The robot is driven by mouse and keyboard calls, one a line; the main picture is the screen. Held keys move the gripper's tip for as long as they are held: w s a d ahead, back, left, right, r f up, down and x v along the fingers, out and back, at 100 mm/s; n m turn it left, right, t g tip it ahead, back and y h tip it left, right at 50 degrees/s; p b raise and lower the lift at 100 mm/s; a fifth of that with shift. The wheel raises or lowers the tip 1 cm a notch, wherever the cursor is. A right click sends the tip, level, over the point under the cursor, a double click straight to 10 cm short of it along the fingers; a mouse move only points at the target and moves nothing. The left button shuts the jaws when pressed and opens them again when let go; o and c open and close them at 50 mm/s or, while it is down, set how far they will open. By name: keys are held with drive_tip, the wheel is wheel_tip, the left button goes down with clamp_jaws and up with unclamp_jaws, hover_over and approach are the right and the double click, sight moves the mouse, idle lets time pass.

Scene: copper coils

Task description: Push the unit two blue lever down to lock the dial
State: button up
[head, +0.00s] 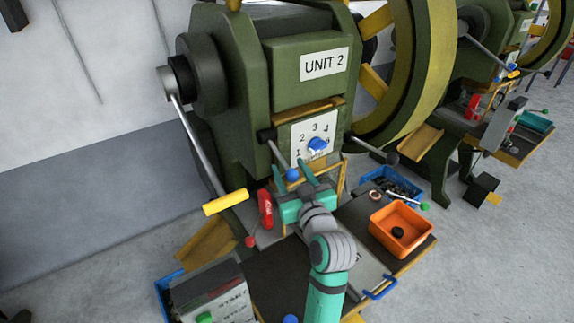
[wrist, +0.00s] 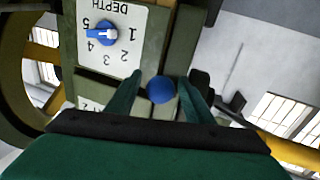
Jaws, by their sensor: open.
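The green unit two machine (head: 215,90) carries a "UNIT 2" label. Below the label is a white numbered dial plate (head: 301,134) with a blue knob (head: 317,145). In the wrist view the blue knob (wrist: 101,33) sits on the plate near the 5, and the plate reads "DEPTH" upside down. The blue lever's ball (head: 292,175) is at the lower end of a rod sloping down from the plate's left. My gripper (head: 294,172) is open, its fingers on either side of the ball. The wrist view shows the blue ball (wrist: 161,89) between the fingertips; whether they touch is unclear.
A yellow-handled lever (head: 225,203) and a red part (head: 265,208) are left of my gripper. An orange bin (head: 400,230) and a blue bin (head: 370,178) are at the right. A black-knobbed rod (head: 375,150) sticks out right of the dial. A large yellow flywheel (head: 437,60) is behind.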

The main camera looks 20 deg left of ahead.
drive_tip(key=shift+x, duration=1.3)
drive_tip(key=shift+c, duration=0.2)
